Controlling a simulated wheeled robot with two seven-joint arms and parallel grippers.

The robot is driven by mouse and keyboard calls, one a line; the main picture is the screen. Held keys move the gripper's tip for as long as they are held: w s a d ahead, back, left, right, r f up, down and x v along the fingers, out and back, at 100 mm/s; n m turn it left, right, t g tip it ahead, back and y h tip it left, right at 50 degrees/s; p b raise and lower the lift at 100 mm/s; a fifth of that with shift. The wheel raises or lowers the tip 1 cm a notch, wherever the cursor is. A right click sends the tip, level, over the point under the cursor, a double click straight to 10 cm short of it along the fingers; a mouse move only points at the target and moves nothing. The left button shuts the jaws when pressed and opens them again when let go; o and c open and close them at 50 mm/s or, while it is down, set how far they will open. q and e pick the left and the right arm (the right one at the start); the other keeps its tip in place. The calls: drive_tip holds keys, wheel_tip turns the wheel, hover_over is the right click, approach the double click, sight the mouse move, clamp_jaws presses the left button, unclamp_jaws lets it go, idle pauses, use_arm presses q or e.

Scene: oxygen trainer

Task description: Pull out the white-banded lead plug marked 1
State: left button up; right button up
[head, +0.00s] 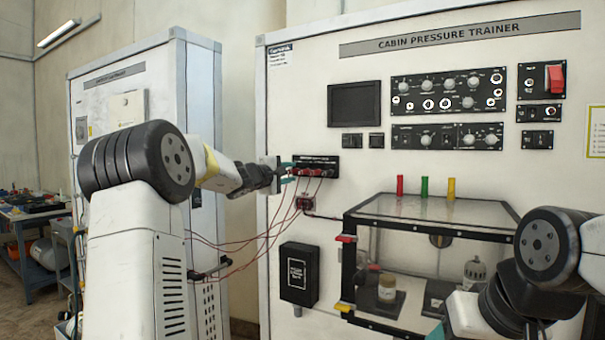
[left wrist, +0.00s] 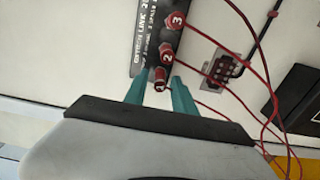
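The red lead plug marked 1 (left wrist: 159,78) sits at the end of the black link panel (left wrist: 150,30), which also shows in the head view (head: 316,160). Plug 2 (left wrist: 167,53) and plug 3 (left wrist: 174,20) are beside it in a row. My left gripper (left wrist: 160,82) has its teal fingers on either side of plug 1, apart, with narrow gaps seeming to remain. In the head view my left gripper (head: 286,171) is at the panel's left end. The white band is too small to make out. My right gripper is mostly cut off at the bottom right; its fingers cannot be judged.
Red leads (head: 262,235) hang from the panel towards the left cabinet (head: 150,80). A small socket block (head: 304,202) is below the panel. A clear-walled chamber (head: 430,215) stands at right, and a black box (head: 299,274) is below.

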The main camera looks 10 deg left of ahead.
use_arm(q)
clamp_jaws()
drive_tip(key=shift+v, duration=2.5)
